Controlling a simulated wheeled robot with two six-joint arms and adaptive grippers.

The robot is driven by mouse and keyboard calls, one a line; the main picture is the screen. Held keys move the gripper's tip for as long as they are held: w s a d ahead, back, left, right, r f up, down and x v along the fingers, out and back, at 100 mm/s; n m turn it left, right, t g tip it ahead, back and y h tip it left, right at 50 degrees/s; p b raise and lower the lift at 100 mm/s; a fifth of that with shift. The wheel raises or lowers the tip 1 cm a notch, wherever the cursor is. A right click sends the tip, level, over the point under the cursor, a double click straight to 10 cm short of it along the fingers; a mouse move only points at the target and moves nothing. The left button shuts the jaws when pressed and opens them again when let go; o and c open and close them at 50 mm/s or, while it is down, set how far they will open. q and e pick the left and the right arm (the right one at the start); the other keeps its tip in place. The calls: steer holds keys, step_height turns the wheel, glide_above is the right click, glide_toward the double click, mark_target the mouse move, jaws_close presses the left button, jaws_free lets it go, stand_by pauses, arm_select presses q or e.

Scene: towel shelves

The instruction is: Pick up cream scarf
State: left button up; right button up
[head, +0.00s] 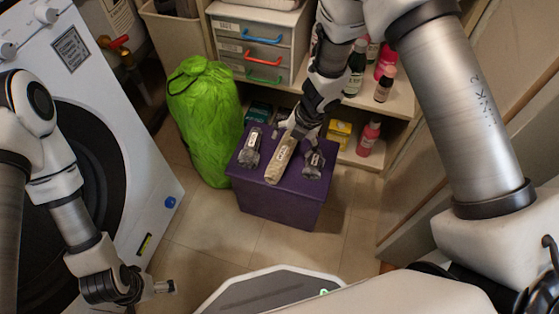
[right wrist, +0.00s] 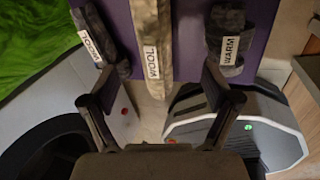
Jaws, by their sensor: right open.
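The cream scarf (head: 281,162) is a long folded strip with a white label. It lies on top of a purple box (head: 265,204), between two grey patterned scarves. In the right wrist view the cream scarf (right wrist: 153,35) runs down the middle, with its label reading WOOL. My right gripper (head: 293,128) is over the far part of the cream scarf. In the right wrist view its two fingers (right wrist: 154,88) are wide apart with nothing between them. My left gripper (head: 163,287) is low at the left, away from the box, and its fingers are too small to judge.
A left grey scarf (head: 250,147) and a right grey scarf (head: 313,164) flank the cream one closely. A green bag (head: 204,120) stands left of the box. A shelf with bottles (head: 364,143) is behind it. A white washer (head: 120,130) is at the left.

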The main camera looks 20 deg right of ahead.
mark_target(287, 150)
steer(key=shift+w+f+n, duration=0.3)
steer(key=shift+w+f, duration=0.05)
steer(key=shift+f, duration=0.15)
steer(key=b+x, duration=0.4)
steer(key=x, duration=0.2)
steer(key=shift+w+a+f, duration=0.1)
steer(key=shift+a+f, duration=0.1)
steer(key=shift+f, duration=0.15)
arm_select(q)
step_height(287, 150, down, 5)
steer(key=shift+r, duration=0.15)
arm_select(e)
steer(key=shift+r, duration=0.15)
steer(key=c, duration=1.4)
